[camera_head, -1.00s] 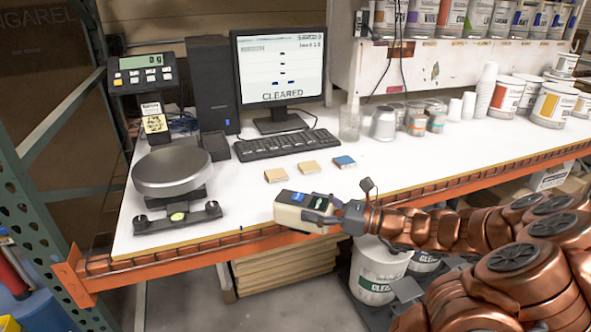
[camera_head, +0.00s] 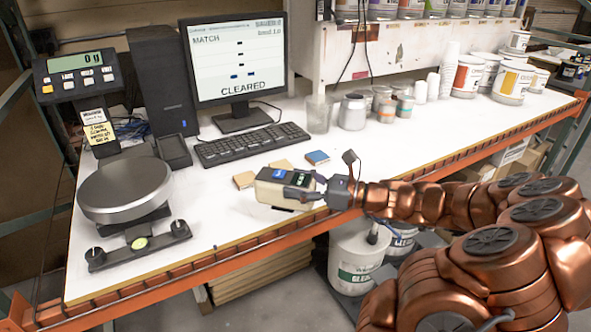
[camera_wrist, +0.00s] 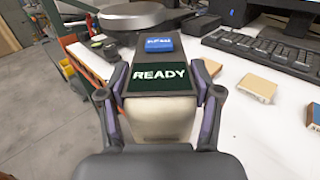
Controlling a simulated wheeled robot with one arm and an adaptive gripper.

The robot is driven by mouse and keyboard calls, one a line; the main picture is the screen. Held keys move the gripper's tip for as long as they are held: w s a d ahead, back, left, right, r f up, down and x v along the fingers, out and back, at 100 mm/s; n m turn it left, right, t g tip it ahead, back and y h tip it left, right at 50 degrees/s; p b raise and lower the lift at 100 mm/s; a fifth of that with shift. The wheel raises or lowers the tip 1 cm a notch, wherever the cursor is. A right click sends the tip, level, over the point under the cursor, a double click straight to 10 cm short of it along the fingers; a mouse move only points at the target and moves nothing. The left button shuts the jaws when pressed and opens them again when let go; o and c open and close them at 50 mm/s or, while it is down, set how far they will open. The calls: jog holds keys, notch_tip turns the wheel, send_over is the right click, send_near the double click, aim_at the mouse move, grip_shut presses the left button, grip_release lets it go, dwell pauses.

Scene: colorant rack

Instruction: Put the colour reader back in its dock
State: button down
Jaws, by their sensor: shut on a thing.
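The colour reader (camera_head: 283,189) is a cream, boxy handheld with a dark top and a blue button. My gripper (camera_head: 308,188) is shut on it and holds it over the front edge of the bench. In the wrist view the reader (camera_wrist: 160,115) sits between both fingers, its screen showing "READY". A small dark open holder (camera_head: 173,151) stands between the scale and the keyboard; it may be the dock, and it looks empty. I cannot tell whether the reader touches the bench.
A scale with a round pan (camera_head: 125,190) stands at left. A keyboard (camera_head: 250,143), monitor (camera_head: 235,60) and computer tower (camera_head: 163,80) are behind. Several small colour cards, including a blue one (camera_head: 317,157), lie behind the reader. Cups and cans (camera_head: 352,112) stand further right.

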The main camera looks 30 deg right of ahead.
jog(key=shift+w+d+f+p, duration=0.65)
jog(key=shift+w+d, duration=0.45)
jog(key=shift+w, duration=0.5)
jog(key=shift+w+d+f+p, duration=0.5)
jog(key=shift+w+d+f, duration=0.55)
jog(key=shift+w, duration=0.55)
jog(key=shift+w+d+f+p, duration=0.6)
jog(key=shift+w+d, duration=0.6)
jog(key=shift+w, duration=0.4)
jog(key=shift+c, duration=0.8)
grip_release()
jog(key=shift+f, duration=0.15)
